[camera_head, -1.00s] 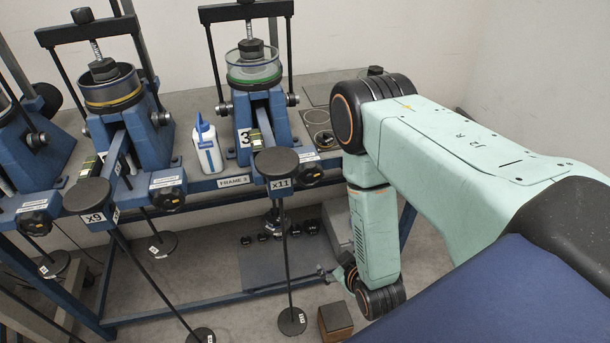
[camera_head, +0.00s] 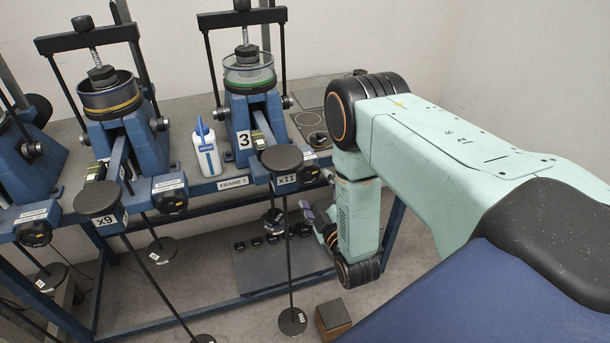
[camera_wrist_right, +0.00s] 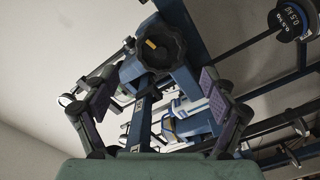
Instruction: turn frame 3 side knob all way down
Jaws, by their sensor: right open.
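Frame 3 (camera_head: 243,138) is a blue lever frame with a "3" label, at centre in the head view. Its side knob (camera_head: 308,174) is black and lobed, at the front right of the frame. In the right wrist view a black knob (camera_wrist_right: 159,45) with a small yellow mark sits at upper centre. My right gripper (camera_head: 318,222) is below the side knob in the head view, partly hidden by its own arm. In the wrist view the right gripper (camera_wrist_right: 163,100) is open, its purple-padded fingers spread, with the knob beyond them and nothing held. My left gripper is not in view.
The x11 lever end (camera_head: 282,158) with its hanging rod is just left of the side knob. A white-and-blue bottle (camera_head: 206,152) stands left of frame 3. The x9 lever end (camera_head: 98,199) is further left. A wooden box (camera_head: 332,317) sits on the floor.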

